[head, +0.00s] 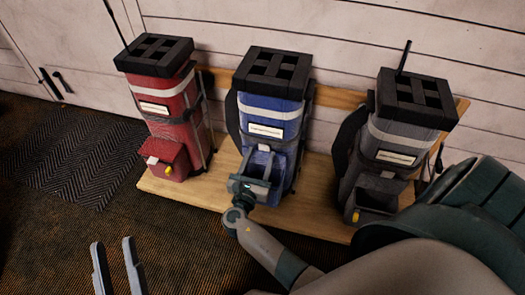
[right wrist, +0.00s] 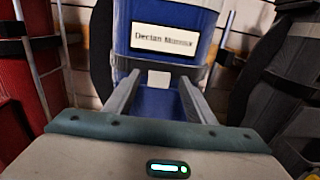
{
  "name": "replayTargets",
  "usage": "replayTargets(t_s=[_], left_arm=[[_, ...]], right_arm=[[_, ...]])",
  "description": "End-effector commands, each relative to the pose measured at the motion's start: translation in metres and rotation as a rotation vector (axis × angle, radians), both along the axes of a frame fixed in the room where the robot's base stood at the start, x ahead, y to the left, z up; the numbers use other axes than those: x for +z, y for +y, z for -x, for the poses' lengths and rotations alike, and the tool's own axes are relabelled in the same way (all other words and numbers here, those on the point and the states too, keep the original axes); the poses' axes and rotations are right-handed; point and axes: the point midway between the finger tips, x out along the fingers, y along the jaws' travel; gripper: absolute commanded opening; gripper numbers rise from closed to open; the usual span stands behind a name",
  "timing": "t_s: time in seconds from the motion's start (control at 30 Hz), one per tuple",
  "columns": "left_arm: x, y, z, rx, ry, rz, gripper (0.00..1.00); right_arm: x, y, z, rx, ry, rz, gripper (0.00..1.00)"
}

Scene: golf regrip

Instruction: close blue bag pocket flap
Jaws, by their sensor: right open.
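The blue bag (head: 268,112) stands upright in the middle of the wooden platform, with a white name label on its front. My right gripper (head: 263,163) is open at the blue pocket low on the bag's front. In the right wrist view, the blue pocket (right wrist: 165,103) shows between the two fingers of the right gripper (right wrist: 159,82), with a small white patch (right wrist: 158,77) above it. The fingers and palm cover much of the pocket, so the flap's position and any contact are unclear. My left gripper (head: 117,268) is open and empty over the floor at lower left.
A red bag (head: 168,108) with a yellow spot on its pocket stands left on the wooden platform (head: 213,192). The wall is behind; carpet lies in front.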

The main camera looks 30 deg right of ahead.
Motion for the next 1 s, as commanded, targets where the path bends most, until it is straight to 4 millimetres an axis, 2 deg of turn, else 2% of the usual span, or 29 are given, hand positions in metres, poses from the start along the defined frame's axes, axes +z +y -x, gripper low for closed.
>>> replayTargets(t_s=[0.1, 0.23, 0.67, 0.87, 1.0], left_arm=[[0.004, 0.003, -0.002, 0.006, -0.029, 0.007, 0.31], [0.008, 0.005, -0.002, 0.01, -0.048, 0.013, 0.31], [0.01, 0.006, -0.003, 0.012, -0.058, 0.016, 0.31], [0.01, 0.006, -0.003, 0.012, -0.058, 0.016, 0.31], [0.01, 0.006, -0.003, 0.013, -0.057, 0.016, 0.31]], right_arm=[[0.0, -0.013, -0.011, -0.001, -0.001, 0.002, 0.5], [0.0, -0.021, -0.019, 0.0, -0.001, 0.001, 0.5], [0.0, -0.026, -0.022, 0.0, 0.0, 0.0, 0.5], [0.0, -0.026, -0.022, -0.001, 0.0, 0.0, 0.02], [0.0, -0.026, -0.022, -0.001, 0.0, 0.0, 0.0]])
